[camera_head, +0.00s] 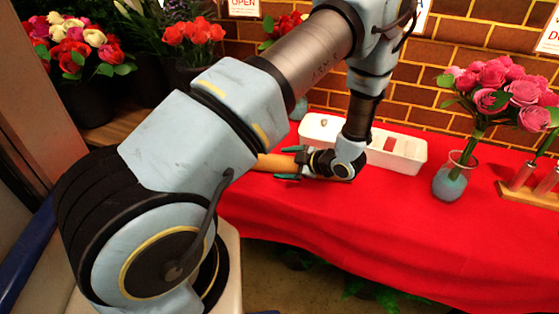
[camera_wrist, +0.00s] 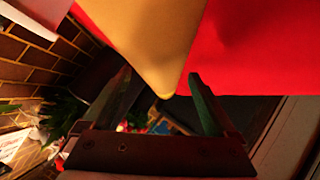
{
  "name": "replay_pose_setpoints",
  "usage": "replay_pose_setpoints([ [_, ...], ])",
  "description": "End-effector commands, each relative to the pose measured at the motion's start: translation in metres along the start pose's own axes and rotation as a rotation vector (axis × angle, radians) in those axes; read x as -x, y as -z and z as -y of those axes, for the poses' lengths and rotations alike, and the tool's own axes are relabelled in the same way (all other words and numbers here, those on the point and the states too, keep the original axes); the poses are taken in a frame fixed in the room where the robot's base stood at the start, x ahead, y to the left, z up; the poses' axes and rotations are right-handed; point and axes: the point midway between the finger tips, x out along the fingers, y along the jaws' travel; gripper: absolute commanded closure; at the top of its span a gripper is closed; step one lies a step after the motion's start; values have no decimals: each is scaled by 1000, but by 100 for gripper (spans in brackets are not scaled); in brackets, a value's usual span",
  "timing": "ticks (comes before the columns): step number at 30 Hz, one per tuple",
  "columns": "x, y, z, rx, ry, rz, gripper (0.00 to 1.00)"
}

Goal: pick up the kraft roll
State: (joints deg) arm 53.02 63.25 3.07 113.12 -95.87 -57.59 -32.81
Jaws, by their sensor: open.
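The kraft roll (camera_head: 273,162) is a tan cylinder lying on the red-covered table, left of my gripper in the head view. My gripper (camera_head: 284,163) is low over the table, with its dark green fingers apart on either side of the roll's near part. In the wrist view the roll (camera_wrist: 150,35) is large and tan, and its tapering lower end shows between the tips of my open gripper (camera_wrist: 159,75). I cannot tell whether either finger touches it. My arm hides part of the table around it.
A white divided tray (camera_head: 408,165) stands just behind my gripper. A blue-grey vase (camera_head: 449,184) with pink roses stands to the right, beside a wooden stand (camera_head: 530,195) with metal tubes. The front of the red cloth (camera_head: 350,225) is clear. A brick wall (camera_head: 420,90) closes the back.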

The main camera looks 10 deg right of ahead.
Motion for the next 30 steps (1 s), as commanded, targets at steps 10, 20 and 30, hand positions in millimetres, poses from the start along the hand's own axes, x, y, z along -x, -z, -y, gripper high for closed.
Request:
replay_pose_setpoints([
  [10,-14,-1,0,-1,0,2,8],
  [20,-13,-1,0,-1,0,1,42],
  [30,-13,0,0,0,1,1,80],
])
